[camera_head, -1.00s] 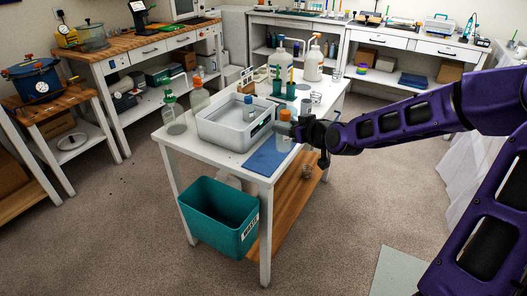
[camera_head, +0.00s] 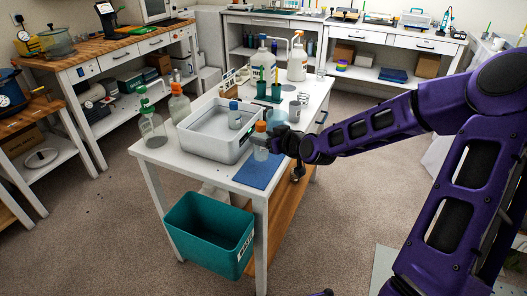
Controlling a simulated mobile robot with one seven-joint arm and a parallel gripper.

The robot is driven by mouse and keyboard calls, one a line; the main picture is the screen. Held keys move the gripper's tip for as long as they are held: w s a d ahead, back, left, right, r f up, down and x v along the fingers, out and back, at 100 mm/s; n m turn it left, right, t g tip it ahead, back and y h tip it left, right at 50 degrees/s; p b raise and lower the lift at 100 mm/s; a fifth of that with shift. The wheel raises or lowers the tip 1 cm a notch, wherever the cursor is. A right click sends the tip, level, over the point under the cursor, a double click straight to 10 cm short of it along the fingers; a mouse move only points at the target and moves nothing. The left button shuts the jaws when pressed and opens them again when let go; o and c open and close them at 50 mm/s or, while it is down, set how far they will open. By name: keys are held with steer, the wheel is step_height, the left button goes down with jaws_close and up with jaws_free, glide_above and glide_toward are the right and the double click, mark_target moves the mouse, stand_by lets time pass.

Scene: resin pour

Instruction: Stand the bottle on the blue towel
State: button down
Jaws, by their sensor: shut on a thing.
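My gripper (camera_head: 277,144) is shut on a clear bottle with an orange cap (camera_head: 261,146), held upright at the right side of the grey-white tub. The blue towel (camera_head: 259,173) lies flat at the near right corner of the white table. The bottle's lower end shows against the towel's far part. I cannot tell whether it touches the towel or hangs just above it. The gripper's fingers are small and partly hidden by the bottle and the wrist.
A grey-white tub (camera_head: 190,146) with a blue-capped bottle (camera_head: 235,116) in it stands beside the towel. A green-topped bottle (camera_head: 152,127) and an orange-capped bottle (camera_head: 179,103) stand left.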

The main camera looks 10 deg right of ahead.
mark_target(264, 160)
steer(key=shift+f+b, duration=0.4)
steer(key=shift+f, duration=1.4)
steer(key=shift+c, duration=0.8)
jaws_free()
steer(key=shift+f, duration=0.15)
steer(key=shift+s+d+r, duration=0.15)
steer(key=shift+s+r, duration=0.1)
steer(key=shift+r, duration=0.05)
steer(key=p+v, duration=0.3)
steer(key=v, duration=0.8)
steer(key=shift+s, duration=0.2)
